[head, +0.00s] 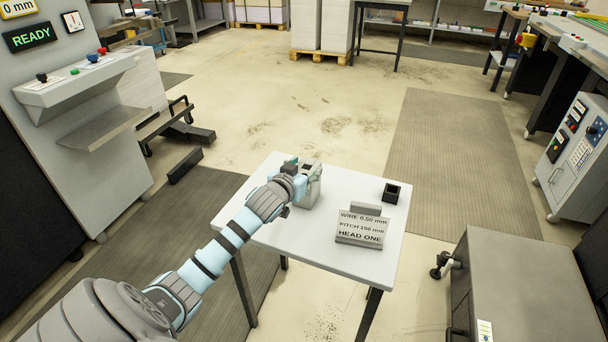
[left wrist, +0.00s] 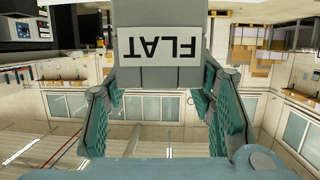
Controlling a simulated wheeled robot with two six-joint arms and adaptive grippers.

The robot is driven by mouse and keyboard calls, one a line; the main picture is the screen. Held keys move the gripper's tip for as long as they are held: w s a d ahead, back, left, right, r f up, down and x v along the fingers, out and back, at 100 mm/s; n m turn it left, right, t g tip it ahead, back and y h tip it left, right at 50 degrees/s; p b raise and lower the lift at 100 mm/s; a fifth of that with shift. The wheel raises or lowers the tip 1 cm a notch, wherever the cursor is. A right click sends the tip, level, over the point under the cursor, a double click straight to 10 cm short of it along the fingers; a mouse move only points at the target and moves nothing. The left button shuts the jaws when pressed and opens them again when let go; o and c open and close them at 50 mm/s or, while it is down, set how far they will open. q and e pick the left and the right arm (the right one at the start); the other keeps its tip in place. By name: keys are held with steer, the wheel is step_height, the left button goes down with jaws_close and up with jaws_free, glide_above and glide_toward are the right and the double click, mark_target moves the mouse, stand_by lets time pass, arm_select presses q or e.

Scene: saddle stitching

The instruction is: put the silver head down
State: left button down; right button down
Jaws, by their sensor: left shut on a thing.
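The silver head (head: 312,187) is a grey block at the back left of the small white table (head: 345,262). My left gripper (head: 296,172) is at its upper left side in the head view and is shut on it. In the left wrist view the grey block (left wrist: 160,77) with a white label reading FLAT, upside down, sits between the fingers of my left gripper (left wrist: 160,105). I cannot tell whether its underside touches the table. My right gripper is not in view.
A sign (head: 361,226) reading HEAD ONE stands on the table's right part. A small black open box (head: 391,194) stands behind it. The table's front left is clear. A grey machine (head: 520,290) is at lower right, and a READY panel (head: 30,37) is at upper left.

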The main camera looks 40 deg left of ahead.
arm_select(q)
steer(key=c, duration=0.7)
jaws_free()
steer(key=p+v, duration=0.4)
steer(key=v, duration=0.8)
steer(key=shift+s, duration=0.1)
